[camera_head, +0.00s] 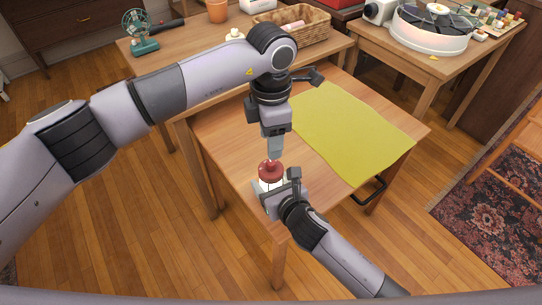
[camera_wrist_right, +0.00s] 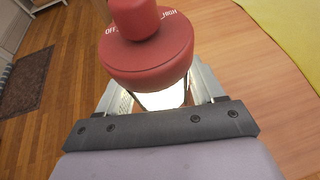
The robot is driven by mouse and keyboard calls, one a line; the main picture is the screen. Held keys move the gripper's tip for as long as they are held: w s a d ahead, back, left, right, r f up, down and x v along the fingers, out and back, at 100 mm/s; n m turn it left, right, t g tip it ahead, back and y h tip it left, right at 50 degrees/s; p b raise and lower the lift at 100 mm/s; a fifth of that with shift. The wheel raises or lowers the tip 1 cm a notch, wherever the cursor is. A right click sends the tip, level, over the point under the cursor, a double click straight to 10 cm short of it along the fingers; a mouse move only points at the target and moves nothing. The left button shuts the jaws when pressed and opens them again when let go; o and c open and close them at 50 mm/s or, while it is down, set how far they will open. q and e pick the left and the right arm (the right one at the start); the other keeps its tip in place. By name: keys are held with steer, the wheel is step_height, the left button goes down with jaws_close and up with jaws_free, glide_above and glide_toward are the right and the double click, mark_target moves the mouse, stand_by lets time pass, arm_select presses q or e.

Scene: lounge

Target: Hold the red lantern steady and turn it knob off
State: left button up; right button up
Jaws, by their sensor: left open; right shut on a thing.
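The red lantern (camera_head: 270,171) stands upright near the front left corner of the wooden table. In the right wrist view its red top (camera_wrist_right: 150,55) fills the upper middle, with a round red knob (camera_wrist_right: 136,18) on it and the markings OFF and HIGH. The body below glows white. My right gripper (camera_head: 270,188) is shut around the lantern's body; its fingers show on both sides in the wrist view. My left gripper (camera_head: 274,154) points down just above the lantern's top. It is open; whether its fingertips touch the knob cannot be told.
A yellow mat (camera_head: 352,133) lies on the right part of the table (camera_head: 225,130). Behind stand a table with a teal fan (camera_head: 141,35) and a wicker basket (camera_head: 300,27), and another with a white round device (camera_head: 432,38). A black handle (camera_head: 370,193) sticks out at the table's right.

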mark_target(271, 162)
arm_select(q)
step_height(271, 162, down, 7)
steer(key=shift+r, duration=0.1)
stand_by(0.3)
jaws_close()
